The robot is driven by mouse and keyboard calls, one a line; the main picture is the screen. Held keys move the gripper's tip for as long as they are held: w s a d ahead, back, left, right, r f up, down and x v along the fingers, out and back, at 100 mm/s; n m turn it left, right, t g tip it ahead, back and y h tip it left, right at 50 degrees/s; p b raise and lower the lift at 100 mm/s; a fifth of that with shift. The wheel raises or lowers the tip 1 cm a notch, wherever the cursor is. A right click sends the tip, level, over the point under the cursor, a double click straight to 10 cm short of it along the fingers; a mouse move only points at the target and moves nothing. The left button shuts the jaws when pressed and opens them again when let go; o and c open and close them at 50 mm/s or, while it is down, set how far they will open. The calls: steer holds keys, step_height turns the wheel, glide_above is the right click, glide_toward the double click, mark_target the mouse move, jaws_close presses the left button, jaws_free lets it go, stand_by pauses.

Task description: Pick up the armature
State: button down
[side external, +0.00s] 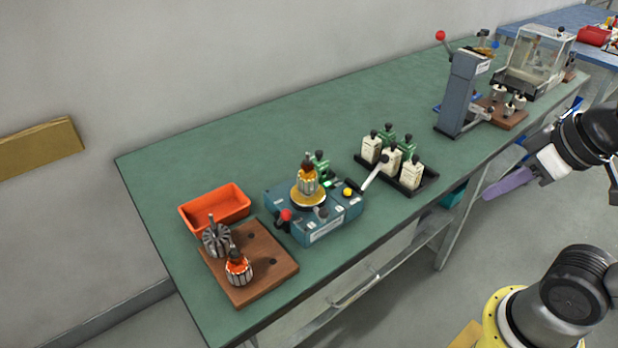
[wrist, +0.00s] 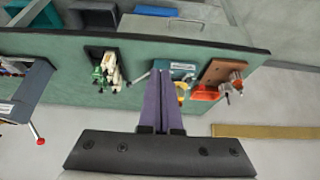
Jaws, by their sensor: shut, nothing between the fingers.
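A grey slotted armature (side external: 216,240) with an upright shaft stands on the wooden block (side external: 275,262) at the left end of the green bench. An armature with orange windings (side external: 238,268) stands in front of it on the same block. Another wound, copper-coloured one (side external: 307,180) sits upright on the blue winding machine (side external: 325,224). In the wrist view the block (wrist: 213,73) and its armatures are small and partly cut up by overlap. My gripper (side external: 487,196) has purple fingers, pressed together and empty, off the bench's right front side, far from the armatures. The fingers also fill the middle of the wrist view (wrist: 162,73).
An orange tray (side external: 214,208) lies behind the block. A black rack of white and green bottles (side external: 411,174) stands right of the machine. A grey lever press (side external: 460,92) and a clear-covered box (side external: 540,60) stand farther right. The bench's back middle (side external: 300,115) is clear.

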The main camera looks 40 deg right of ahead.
stand_by(0.4)
steer(key=c, duration=0.5)
jaws_free()
